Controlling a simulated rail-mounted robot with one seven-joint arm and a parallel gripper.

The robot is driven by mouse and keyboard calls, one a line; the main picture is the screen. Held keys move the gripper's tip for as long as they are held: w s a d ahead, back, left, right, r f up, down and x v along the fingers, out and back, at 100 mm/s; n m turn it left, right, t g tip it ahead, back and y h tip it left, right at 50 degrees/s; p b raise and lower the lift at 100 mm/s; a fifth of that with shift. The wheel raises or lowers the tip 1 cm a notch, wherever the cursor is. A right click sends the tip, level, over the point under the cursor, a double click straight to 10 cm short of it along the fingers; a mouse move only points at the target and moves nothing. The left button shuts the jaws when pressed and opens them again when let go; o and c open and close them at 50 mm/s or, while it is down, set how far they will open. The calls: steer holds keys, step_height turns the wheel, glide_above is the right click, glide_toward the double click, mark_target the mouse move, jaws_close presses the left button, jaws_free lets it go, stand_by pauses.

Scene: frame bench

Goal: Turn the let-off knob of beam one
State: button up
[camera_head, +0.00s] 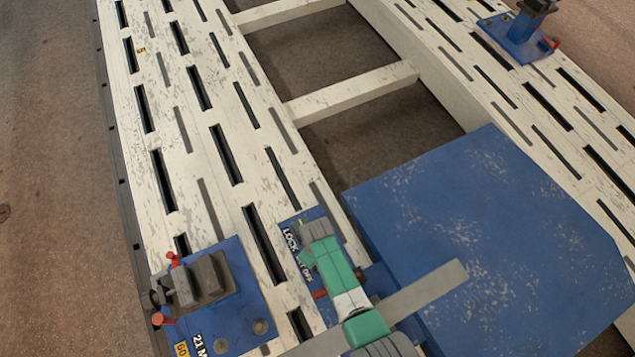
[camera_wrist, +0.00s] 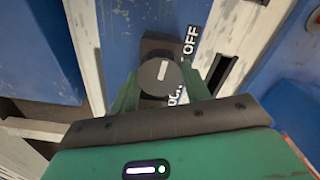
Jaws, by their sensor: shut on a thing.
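The knob (camera_wrist: 160,79) shows in the wrist view as a round dark grey dial with a short white bar, on a black square base. The bar points nearly straight up in that view. My gripper (camera_wrist: 161,88) is shut on the knob, with one green finger on each side of it. A label plate beside it reads OFF (camera_wrist: 191,40), with LOCK lettering partly covered by a finger. In the head view my green gripper (camera_head: 328,255) stands over the blue plate with the LOCK and OFF lettering (camera_head: 292,243) and hides the knob.
A blue clamp unit (camera_head: 228,300) with red-tipped parts sits on the slotted white beam (camera_head: 190,130) to the left. A large blue block (camera_head: 490,240) lies close on the right. Another blue unit (camera_head: 515,38) stands on the far right beam. Open gaps lie between crossbars (camera_head: 350,93).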

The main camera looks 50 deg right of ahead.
steer(key=o, duration=1)
step_height(320, 180, up, 8)
steer(key=p, duration=0.4)
steer(key=shift+f, duration=0.1)
